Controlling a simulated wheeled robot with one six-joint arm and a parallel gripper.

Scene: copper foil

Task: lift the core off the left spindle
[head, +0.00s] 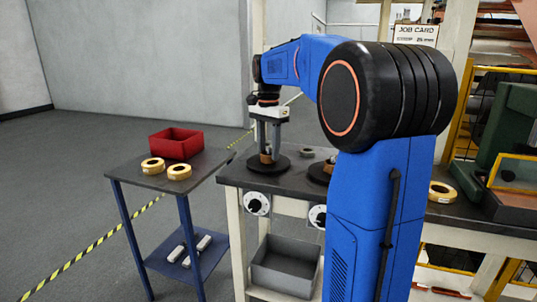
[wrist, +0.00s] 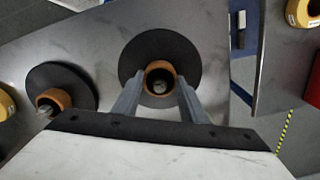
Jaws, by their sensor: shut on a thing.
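The left spindle is a dark round disc (head: 280,164) with a metal post, near the left end of the dark bench. A brown core (head: 265,158) is around its post. In the wrist view the core (wrist: 160,68) is a short orange-brown tube over the disc (wrist: 185,60), with the post end (wrist: 159,87) visible inside it. My gripper (head: 266,149) points down over this spindle. In the wrist view its two grey fingers (wrist: 160,90) are shut on the core from both sides. Whether the core touches the disc is not clear.
A second spindle disc (wrist: 68,78) with another core (wrist: 50,98) stands beside it, partly behind my arm in the head view. A side table (head: 145,178) at left holds a red bin (head: 176,143) and two tape rolls (head: 179,172). A grey bin (head: 285,265) sits below the bench.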

